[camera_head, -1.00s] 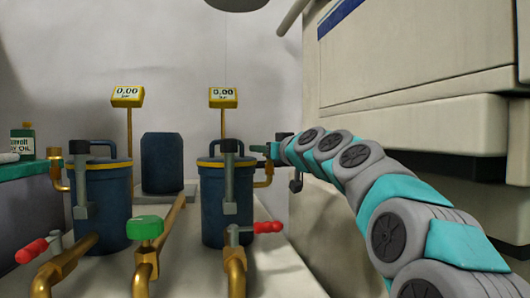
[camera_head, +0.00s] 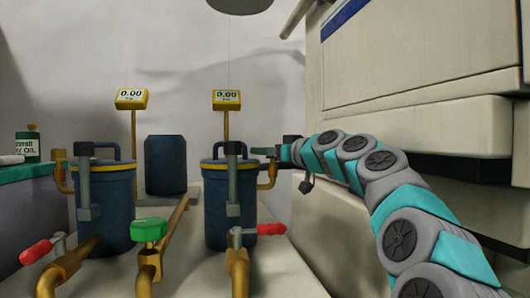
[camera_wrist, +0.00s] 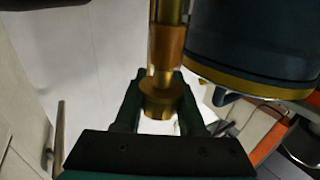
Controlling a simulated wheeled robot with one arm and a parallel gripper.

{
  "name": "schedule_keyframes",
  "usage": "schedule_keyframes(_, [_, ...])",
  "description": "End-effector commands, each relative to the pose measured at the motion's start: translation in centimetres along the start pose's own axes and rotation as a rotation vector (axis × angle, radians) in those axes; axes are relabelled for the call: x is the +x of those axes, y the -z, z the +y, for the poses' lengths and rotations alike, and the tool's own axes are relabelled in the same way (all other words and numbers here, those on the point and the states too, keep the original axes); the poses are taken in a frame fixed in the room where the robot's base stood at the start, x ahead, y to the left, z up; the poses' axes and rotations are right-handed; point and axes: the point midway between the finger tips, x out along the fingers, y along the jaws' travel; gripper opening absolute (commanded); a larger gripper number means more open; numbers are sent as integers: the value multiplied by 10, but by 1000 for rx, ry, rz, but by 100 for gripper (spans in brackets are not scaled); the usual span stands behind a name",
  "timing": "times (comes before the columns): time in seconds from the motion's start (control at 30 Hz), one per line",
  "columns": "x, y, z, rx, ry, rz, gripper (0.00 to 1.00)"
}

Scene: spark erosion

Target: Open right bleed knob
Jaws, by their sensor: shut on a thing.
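The right blue canister (camera_head: 220,200) stands upright with a yellow rim and a grey clamp on its front. A brass bleed pipe (camera_head: 268,174) rises at its right side. My gripper (camera_head: 267,152) is at the top of this pipe and covers the right bleed knob in the head view. In the wrist view, the brass knob (camera_wrist: 160,102) sits between the two dark green fingers of my gripper (camera_wrist: 160,88), which are shut on it. The canister with its yellow rim (camera_wrist: 255,45) is close beside the knob. The knob's turn angle cannot be told.
A left blue canister (camera_head: 105,210) has its own bleed pipe. Yellow gauges (camera_head: 226,97) read 0.00. Red-handled valves (camera_head: 270,229) and a green knob (camera_head: 149,229) sit on brass pipes in front. A large beige machine (camera_head: 415,60) stands close on the right.

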Motion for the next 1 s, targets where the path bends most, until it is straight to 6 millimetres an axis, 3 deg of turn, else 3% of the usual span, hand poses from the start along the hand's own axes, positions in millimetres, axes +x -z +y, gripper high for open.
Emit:
schedule_keyframes(0.07, [-1, 2, 0, 0, -1, 3, 0])
schedule_keyframes(0.1, [-1, 2, 0, 0, -1, 3, 44])
schedule_keyframes(0.33, [0, 1, 0, 0, -1, 2, 70])
schedule_keyframes(1.0, [0, 0, 2, 0, -79, -2, 70])
